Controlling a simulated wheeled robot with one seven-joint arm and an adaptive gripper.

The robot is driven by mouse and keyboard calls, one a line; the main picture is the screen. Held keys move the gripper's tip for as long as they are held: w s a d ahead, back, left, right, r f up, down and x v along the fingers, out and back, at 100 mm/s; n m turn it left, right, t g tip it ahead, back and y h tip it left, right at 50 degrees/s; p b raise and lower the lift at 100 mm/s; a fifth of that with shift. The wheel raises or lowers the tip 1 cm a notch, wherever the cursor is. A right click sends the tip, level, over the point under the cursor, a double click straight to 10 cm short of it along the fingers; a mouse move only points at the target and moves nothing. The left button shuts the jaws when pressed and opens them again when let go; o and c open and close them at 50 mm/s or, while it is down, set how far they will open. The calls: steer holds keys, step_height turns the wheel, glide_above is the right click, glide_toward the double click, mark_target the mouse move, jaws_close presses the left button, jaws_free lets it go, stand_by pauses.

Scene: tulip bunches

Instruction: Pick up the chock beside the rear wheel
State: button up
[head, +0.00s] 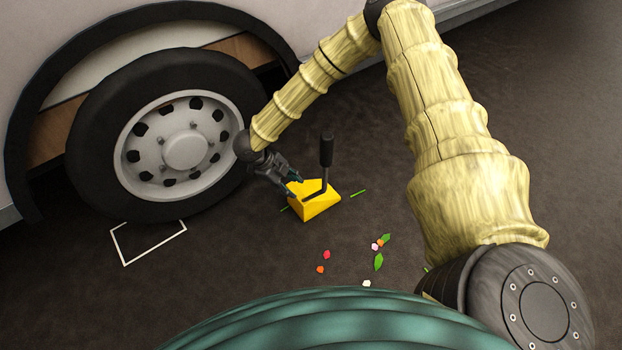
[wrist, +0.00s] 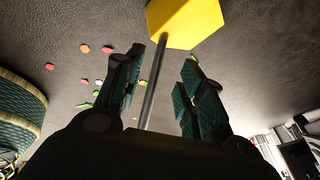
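The yellow chock (head: 315,203) stands on the dark ground, to the right of the rear wheel (head: 185,145) and apart from it. A bent grey rod rises from it to a black handle grip (head: 326,151). My gripper (head: 293,181) is low beside the chock, on its wheel side. In the wrist view the chock (wrist: 190,22) lies beyond the fingertips. Its rod (wrist: 152,90) runs between the two spread fingers of my gripper (wrist: 163,60), with gaps visible on both sides. The black grip is hidden in the wrist view.
A white outlined rectangle (head: 148,242) is marked on the ground by the wheel. Loose petals (head: 326,254) and leaves (head: 378,262) lie in front of the chock. The pale vehicle body (head: 40,60) overhangs the wheel. The ground right of the chock is mostly clear.

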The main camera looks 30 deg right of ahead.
mark_target(303, 203)
steer(key=shift+b+x, duration=2.45)
steer(key=shift+x, duration=1.95)
steer(key=shift+f+p, duration=0.3)
steer(key=shift+p, duration=0.2)
jaws_close()
